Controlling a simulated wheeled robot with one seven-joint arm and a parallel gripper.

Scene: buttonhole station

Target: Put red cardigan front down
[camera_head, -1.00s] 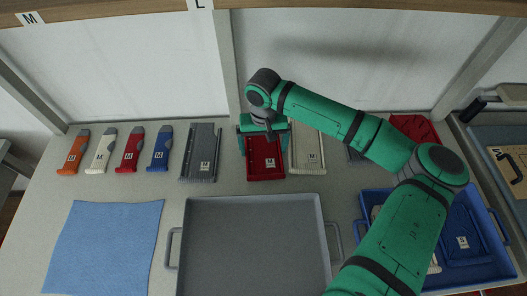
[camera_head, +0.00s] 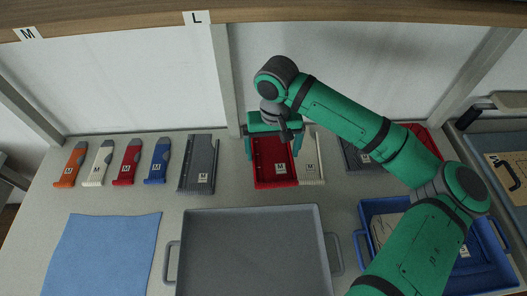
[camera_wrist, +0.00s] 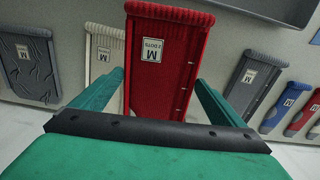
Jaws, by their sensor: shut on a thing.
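The red cardigan front (camera_head: 272,172) is a flat red panel with a ribbed end and a white M label. My gripper (camera_head: 273,146) is shut on it, one finger along each long side near its far end. In the wrist view the red front (camera_wrist: 165,60) fills the middle, between the two green fingers of my gripper (camera_wrist: 160,86). It looks raised a little above the table and covers part of the cream front (camera_head: 313,160) beside it. Any gap under it is hidden.
An empty grey tray (camera_head: 255,209) stands in front, with a blue cloth (camera_head: 105,255) to its left. A grey front (camera_head: 198,165) and several coloured-handled tools lie left. A blue crate (camera_head: 378,204) with garment pieces is at right, partly behind my arm.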

